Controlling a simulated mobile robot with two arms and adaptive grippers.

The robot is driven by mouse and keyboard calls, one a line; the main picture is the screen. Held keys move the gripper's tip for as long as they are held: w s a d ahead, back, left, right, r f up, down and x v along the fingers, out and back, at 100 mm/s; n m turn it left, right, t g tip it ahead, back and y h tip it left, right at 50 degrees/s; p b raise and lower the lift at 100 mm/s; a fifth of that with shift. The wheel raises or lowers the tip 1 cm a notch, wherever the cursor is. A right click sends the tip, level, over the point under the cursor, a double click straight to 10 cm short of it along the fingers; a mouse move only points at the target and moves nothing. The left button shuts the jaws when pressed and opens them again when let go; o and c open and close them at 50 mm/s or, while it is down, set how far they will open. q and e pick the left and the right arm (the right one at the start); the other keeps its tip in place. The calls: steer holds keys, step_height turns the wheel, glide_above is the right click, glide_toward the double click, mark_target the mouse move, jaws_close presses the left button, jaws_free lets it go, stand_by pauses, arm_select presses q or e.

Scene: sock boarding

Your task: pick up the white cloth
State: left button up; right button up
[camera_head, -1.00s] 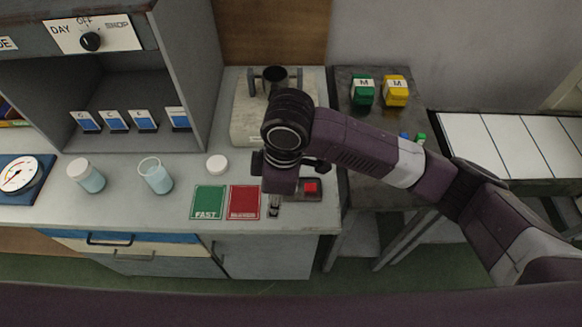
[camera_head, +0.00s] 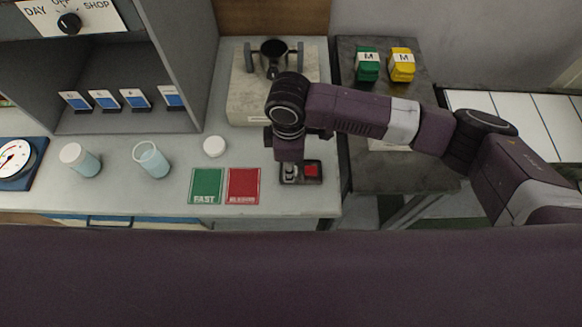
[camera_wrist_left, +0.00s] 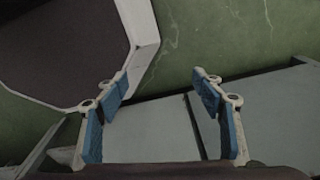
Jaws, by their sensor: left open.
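A pale flat patch (camera_head: 388,146) shows just below my right arm on the dark side table. It may be the white cloth, but the arm covers most of it and I cannot tell. My right gripper (camera_head: 290,160) points down over the right end of the counter, beside a small dark device with a red button (camera_head: 311,171). Its fingers are too hidden to judge. My left gripper (camera_wrist_left: 162,88) shows only in the left wrist view, with its blue-padded fingers wide apart and nothing between them. Below it are grey panels and green floor.
A green card (camera_head: 206,186) and a red card (camera_head: 244,186) lie on the counter (camera_head: 110,190). A lidded jar (camera_head: 80,160), an open beaker (camera_head: 151,160) and a white lid (camera_head: 214,146) stand left. Green (camera_head: 367,65) and yellow (camera_head: 401,65) bundles lie on the side table.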

steer(key=c, duration=0.4)
arm_select(q)
steer(key=shift+s, duration=0.65)
arm_select(e)
steer(key=shift+c, duration=0.4)
steer(key=shift+r, duration=0.1)
